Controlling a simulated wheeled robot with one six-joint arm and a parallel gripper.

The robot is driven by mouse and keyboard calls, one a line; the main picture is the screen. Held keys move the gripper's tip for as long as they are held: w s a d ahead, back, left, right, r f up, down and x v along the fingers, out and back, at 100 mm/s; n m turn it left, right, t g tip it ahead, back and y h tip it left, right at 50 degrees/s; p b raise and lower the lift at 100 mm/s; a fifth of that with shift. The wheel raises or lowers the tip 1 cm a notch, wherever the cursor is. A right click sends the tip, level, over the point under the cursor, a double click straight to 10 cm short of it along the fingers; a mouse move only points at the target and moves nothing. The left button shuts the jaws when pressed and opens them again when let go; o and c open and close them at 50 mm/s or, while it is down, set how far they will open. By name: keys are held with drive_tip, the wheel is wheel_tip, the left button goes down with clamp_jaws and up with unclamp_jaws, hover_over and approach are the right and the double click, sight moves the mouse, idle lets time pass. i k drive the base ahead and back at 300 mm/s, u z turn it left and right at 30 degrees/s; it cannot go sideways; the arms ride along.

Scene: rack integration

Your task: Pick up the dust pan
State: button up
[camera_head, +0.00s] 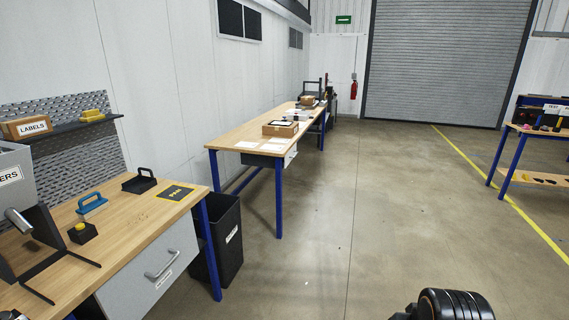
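A small black pan-like object with a raised handle, which looks like the dust pan (139,182), rests on the wooden workbench (150,222) at the left. It sits beside a dark mat with a yellow border (175,192), whose lettering seems to read PAN. The mat is bare. A dark, rounded part of my arm (455,305) shows at the bottom right, well apart from the bench. My gripper's fingers are not visible.
A grey dispenser (15,185) stands at the left edge. A black bin (225,240) stands beyond the bench's right end. The middle floor is clear.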

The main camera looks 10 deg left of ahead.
sight(140, 184)
drive_tip(key=u, duration=0.3)
drive_tip(key=i, duration=1.95)
drive_tip(key=u, duration=1.2)
drive_tip(key=i, duration=1)
drive_tip(key=u, duration=1.95)
drive_tip(key=i, duration=0.95)
drive_tip(key=u, duration=0.55)
